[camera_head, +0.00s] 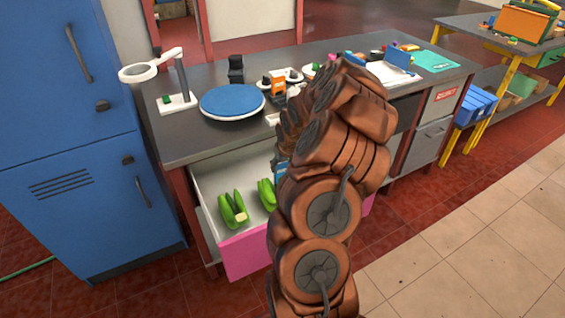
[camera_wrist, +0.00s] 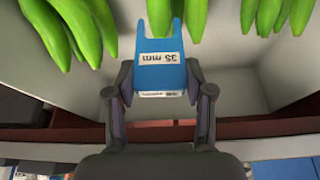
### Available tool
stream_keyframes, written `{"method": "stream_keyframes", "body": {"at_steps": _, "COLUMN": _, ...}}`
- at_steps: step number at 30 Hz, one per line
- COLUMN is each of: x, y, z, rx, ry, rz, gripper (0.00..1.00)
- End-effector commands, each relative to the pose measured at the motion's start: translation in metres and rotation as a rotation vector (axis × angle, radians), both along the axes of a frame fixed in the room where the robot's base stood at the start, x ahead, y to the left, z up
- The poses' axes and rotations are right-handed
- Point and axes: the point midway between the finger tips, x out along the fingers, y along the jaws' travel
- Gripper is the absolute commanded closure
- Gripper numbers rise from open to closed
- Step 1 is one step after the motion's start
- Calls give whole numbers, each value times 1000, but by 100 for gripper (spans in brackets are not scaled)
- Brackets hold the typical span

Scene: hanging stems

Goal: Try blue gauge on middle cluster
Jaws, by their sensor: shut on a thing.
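My gripper (camera_wrist: 159,85) is shut on the blue gauge (camera_wrist: 161,62), a two-pronged fork with a "35 mm" label upside down in the wrist view. The prongs point toward the middle cluster (camera_wrist: 196,14) of green fruit. One of its fruits shows between the prongs; I cannot tell whether it sits in the slot or behind it. The left cluster (camera_wrist: 95,25) and right cluster (camera_wrist: 275,15) stand clear to either side. In the head view, the left cluster (camera_head: 232,209) and part of the middle cluster (camera_head: 266,194) show in the drawer. My arm hides most of the rest.
The clusters are in an open white drawer with a pink front (camera_head: 246,256), under a grey bench (camera_head: 190,142). A blue round plate (camera_head: 232,101), a magnifier lamp (camera_head: 178,80) and small items stand on the bench. A blue cabinet (camera_head: 80,140) is at left.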

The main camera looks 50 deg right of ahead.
Motion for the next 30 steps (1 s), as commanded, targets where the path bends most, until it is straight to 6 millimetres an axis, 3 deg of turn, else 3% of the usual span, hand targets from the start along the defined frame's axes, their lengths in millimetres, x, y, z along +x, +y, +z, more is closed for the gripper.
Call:
{"method": "stream_keyframes", "body": {"at_steps": 7, "x": 0, "y": 0, "z": -11, "rx": -1, "ry": -1, "rz": 1, "gripper": 78}}
{"method": "stream_keyframes", "body": {"at_steps": 30, "x": -1, "y": 1, "z": -11, "rx": 1, "ry": -1, "rz": -1, "gripper": 78}}
